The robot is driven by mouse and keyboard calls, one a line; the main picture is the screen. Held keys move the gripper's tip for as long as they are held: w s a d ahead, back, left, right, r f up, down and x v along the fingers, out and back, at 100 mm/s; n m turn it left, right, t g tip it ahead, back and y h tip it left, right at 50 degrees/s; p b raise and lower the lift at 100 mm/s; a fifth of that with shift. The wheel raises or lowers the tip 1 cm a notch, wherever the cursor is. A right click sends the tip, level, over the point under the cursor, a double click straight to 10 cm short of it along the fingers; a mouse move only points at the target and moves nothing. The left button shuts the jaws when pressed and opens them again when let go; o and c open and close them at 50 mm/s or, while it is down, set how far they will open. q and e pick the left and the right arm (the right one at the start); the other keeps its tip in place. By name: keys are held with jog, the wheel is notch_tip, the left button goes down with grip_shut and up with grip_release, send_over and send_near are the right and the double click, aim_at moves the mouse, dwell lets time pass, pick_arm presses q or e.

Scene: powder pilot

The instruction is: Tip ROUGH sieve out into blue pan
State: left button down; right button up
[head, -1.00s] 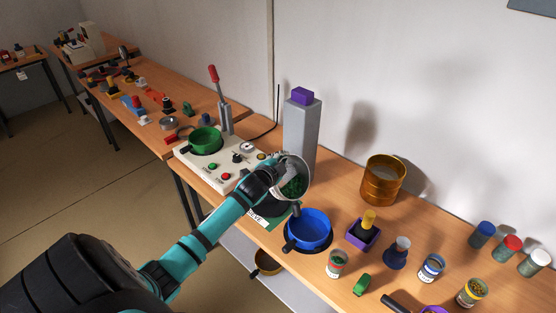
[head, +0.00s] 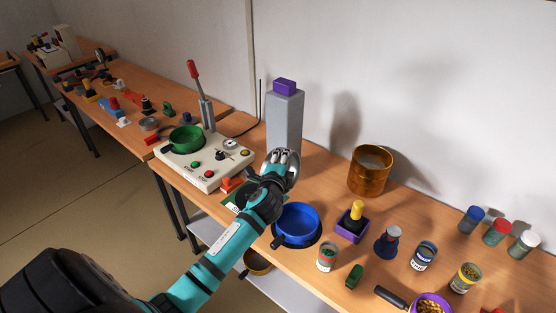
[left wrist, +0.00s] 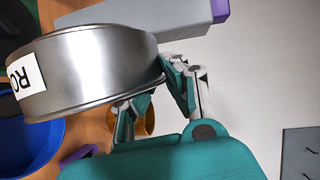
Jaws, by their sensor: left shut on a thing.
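My left gripper (head: 281,160) is shut on the rim of the ROUGH sieve (head: 294,168), which it holds above the bench near the blue pan (head: 298,222). In the head view the gripper hides most of the sieve, and its contents do not show. In the left wrist view the sieve (left wrist: 100,65) is a shiny metal drum with a white label, of which "RO" is readable. The blue pan (left wrist: 45,150) shows partly behind the sieve there. In the head view its visible inside looks plain blue. My right gripper is not in view.
A grey column (head: 285,120) with a purple top stands just behind the gripper. A gold sieve-like cylinder (head: 370,170), a purple brush holder (head: 351,224) and several jars stand to the right. A control box (head: 205,165) with a green pan (head: 186,138) stands left.

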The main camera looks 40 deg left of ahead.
pick_arm(q)
jog(key=d+f+m+t+b, duration=0.3)
jog(key=d+f+m+b, duration=0.5)
jog(key=b, duration=0.8)
jog(key=d, duration=0.3)
jog(key=shift+s+f+m+t+y+b, duration=0.15)
jog(key=shift+m+t+y+b, duration=0.2)
jog(key=shift+m+t+y, duration=0.05)
dwell(0.5)
